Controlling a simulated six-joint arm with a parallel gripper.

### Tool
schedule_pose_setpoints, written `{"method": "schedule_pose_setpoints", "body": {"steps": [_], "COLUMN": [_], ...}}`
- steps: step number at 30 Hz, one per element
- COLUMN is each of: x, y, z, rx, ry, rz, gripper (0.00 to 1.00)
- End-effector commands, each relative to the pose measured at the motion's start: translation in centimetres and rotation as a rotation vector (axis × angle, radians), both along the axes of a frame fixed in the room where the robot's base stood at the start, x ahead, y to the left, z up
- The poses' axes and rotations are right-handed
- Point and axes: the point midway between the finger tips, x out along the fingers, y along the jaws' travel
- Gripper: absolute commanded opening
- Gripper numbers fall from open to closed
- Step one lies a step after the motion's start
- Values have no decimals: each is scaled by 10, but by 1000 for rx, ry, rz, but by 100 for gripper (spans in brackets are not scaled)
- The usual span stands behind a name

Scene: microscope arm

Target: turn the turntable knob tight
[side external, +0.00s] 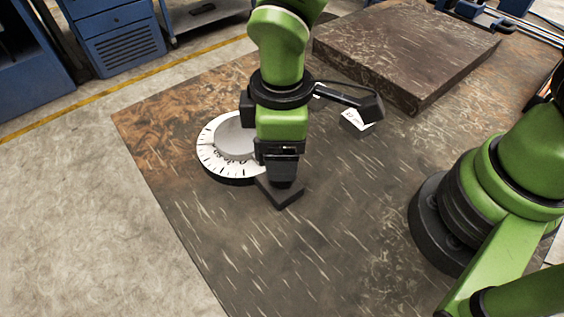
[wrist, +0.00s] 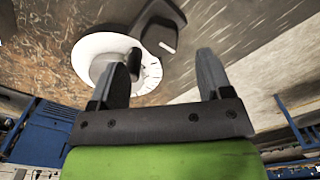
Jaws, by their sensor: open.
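The turntable is a round disc with a white graduated dial ring (side external: 212,160) and a grey raised centre (side external: 234,138). The white dial (wrist: 90,48) lies beyond the left finger. A dark rounded piece, seemingly the knob (wrist: 134,57), shows just behind that finger; I cannot tell whether they touch.
A thick dark slab (side external: 405,50) stands at the back. Blue cabinets (side external: 120,40) stand beyond the table. The table's front part (side external: 300,260) is clear.

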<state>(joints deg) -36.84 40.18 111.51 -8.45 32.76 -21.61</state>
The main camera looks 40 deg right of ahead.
Motion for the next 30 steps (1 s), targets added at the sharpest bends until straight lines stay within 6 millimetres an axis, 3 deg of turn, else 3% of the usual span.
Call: {"method": "schedule_pose_setpoints", "body": {"steps": [3,9,20,27,30], "x": [-1,0,0,0,0], "y": [-1,0,0,0,0], "z": [-23,-46,-51,-51,-51], "rx": [-3,-2,1,1,1], "ry": [5,3,1,1,1], "rz": [-1,-4,-5,-5,-14], "gripper": [72,72,72,23,23]}}
